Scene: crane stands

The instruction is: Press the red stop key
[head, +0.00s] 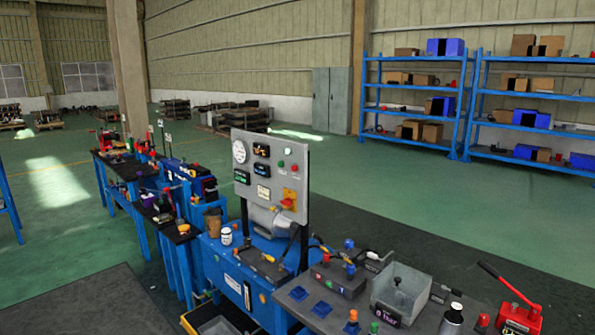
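A grey upright control panel (268,178) stands on a blue bench (240,270) at the centre of the head view. Lower right on the panel is a larger red knob (288,203) on an orange-yellow mount. I cannot read any label that says which red one is the stop key. Neither of my grippers is in view.
A dark bench (420,320) at the lower right holds a grey open box (400,292), blue pads, and a red tool with a long handle (520,318). More cluttered benches run back to the left. Blue shelving (415,110) stands far right. Green floor between is open.

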